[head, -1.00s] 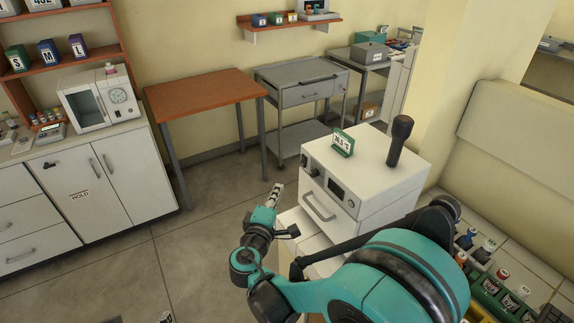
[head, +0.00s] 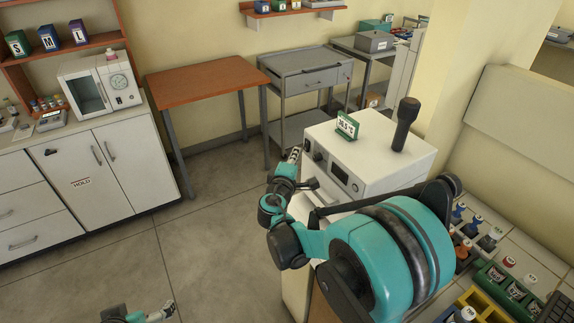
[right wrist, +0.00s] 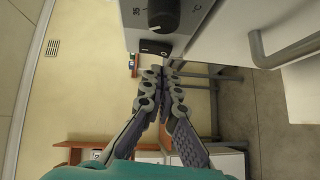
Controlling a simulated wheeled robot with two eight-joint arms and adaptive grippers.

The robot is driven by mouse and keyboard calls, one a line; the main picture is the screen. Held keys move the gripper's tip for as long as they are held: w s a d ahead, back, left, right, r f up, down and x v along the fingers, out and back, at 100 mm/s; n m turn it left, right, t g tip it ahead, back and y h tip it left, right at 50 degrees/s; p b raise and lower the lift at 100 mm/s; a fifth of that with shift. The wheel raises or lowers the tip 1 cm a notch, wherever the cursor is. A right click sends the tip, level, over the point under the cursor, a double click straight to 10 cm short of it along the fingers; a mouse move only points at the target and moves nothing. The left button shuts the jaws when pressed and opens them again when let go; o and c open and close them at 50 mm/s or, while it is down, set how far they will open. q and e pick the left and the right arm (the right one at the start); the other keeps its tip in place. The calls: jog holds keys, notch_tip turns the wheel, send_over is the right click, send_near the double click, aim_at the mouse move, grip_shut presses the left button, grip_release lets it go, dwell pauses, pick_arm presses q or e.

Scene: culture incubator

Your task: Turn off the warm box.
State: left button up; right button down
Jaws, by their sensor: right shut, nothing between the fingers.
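The warm box (head: 408,163) is a white box on the right, with a green temperature sign (head: 347,125) and a dark upright cylinder on top. Its front has a dark display (head: 339,173) and a black knob (head: 317,153). The right wrist view shows the knob (right wrist: 164,14) close up, with a black rocker switch (right wrist: 155,47) beside it. My right gripper (head: 294,154) is shut and empty at the front panel's left end. In the right wrist view its fingertips (right wrist: 162,72) are close to the switch; contact cannot be told. My left gripper (head: 162,312) is partly visible at the bottom edge.
Racks with coloured bottles (head: 500,280) stand on the right counter. An orange table (head: 205,85) and grey cart (head: 305,72) stand behind. Another white box with a glass door (head: 100,85) is at left.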

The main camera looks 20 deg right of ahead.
pick_arm(q)
jog(key=shift+f, duration=0.2)
pick_arm(e)
jog(key=shift+d, duration=0.75)
jog(key=shift+d+f+b, duration=0.2)
jog(key=shift+d+b, duration=0.1)
pick_arm(q)
jog(key=shift+f, duration=0.15)
